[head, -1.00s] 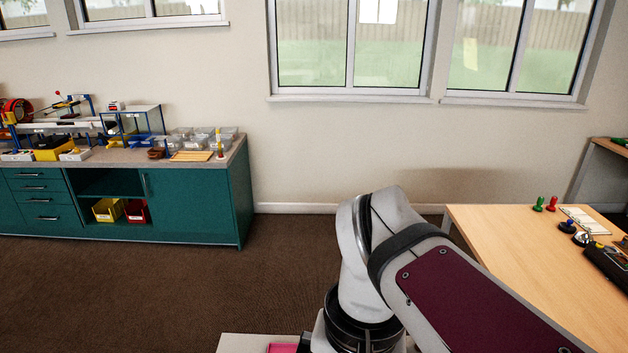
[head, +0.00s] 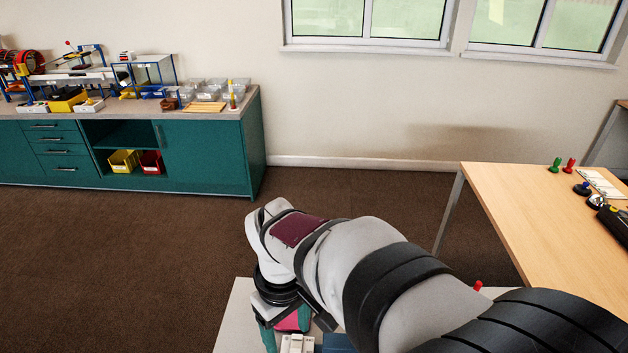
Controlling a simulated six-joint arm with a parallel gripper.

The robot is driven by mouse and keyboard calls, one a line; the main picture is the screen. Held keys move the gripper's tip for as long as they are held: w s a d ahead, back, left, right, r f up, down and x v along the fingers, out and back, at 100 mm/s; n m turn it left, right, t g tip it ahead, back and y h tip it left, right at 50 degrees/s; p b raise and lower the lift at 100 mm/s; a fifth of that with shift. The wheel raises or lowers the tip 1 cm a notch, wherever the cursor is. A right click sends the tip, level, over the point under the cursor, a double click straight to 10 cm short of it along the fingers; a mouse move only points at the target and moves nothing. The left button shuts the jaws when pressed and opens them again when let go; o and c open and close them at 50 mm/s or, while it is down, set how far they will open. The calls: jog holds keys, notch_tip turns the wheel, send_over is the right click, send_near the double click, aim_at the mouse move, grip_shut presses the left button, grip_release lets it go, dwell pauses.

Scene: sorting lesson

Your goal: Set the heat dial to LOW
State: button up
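I cannot make out the heat dial or its LOW mark in the head view. My gripper (head: 287,325) hangs from the wrist at the bottom of the view, over a pale work surface (head: 236,312). Its two teal fingers stand apart, and a pink patch shows between them. A small white item (head: 297,344) sits just below the fingers, partly cut off by the frame edge. I cannot tell whether the fingers touch anything. My arm hides much of the surface to the right.
A dark blue item (head: 338,343) lies right of the white item, and a small red knob (head: 478,286) shows behind my arm. A wooden table (head: 520,215) with stamps stands at right. A teal cabinet (head: 215,158) stands at back left, with open floor between.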

aim_at(296, 345)
notch_tip(296, 345, down, 14)
jog(key=shift+r, duration=0.1)
grip_shut()
dwell(0.3)
